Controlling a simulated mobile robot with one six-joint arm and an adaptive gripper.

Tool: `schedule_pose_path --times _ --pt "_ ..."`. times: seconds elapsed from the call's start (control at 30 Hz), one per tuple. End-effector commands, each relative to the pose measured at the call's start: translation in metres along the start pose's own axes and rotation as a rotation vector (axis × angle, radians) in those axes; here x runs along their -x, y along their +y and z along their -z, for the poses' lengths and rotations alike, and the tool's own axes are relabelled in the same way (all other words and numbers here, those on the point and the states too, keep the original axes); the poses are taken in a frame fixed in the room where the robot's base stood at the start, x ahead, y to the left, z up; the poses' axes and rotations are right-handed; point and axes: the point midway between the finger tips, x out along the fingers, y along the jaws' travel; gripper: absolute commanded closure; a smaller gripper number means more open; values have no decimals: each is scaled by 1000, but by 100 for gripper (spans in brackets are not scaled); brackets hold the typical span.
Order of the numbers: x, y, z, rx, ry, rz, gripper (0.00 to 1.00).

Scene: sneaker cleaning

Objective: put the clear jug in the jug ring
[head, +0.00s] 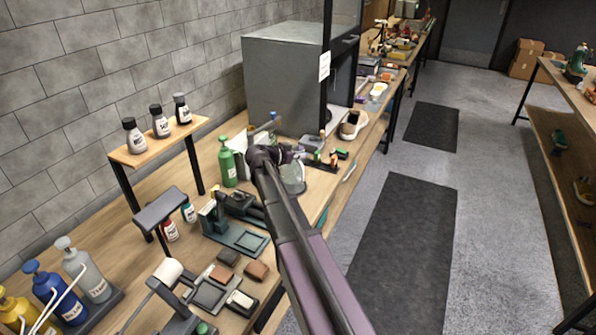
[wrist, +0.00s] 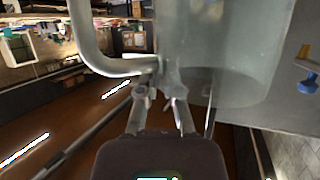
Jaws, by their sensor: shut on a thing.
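The clear jug (wrist: 225,50) fills the upper right of the wrist view. Its thick curved handle (wrist: 88,45) is to the left of the body. My gripper (wrist: 161,92) is shut on the jug at the lower end of the handle, close to the wall. In the head view the jug (head: 294,178) shows as a pale see-through shape just right of my wrist, partly hidden by my arm, over the bench. I cannot tell there whether it touches the bench. I cannot make out the jug ring in either view.
A green bottle (head: 227,162) stands just left of my wrist. A large grey cabinet (head: 283,85) is behind, with a sneaker (head: 353,124) to its right. A dark stand (head: 238,238) and several small blocks are in front. The aisle at right is clear.

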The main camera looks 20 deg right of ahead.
Motion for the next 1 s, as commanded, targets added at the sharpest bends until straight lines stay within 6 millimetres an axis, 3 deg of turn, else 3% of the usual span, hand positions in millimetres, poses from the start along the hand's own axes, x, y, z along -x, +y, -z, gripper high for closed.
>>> schedule_pose_path --times 0.53,1.0 --pt "-2 0 -6 0 0 0 100" --pt "-15 -1 -36 0 0 0 100"
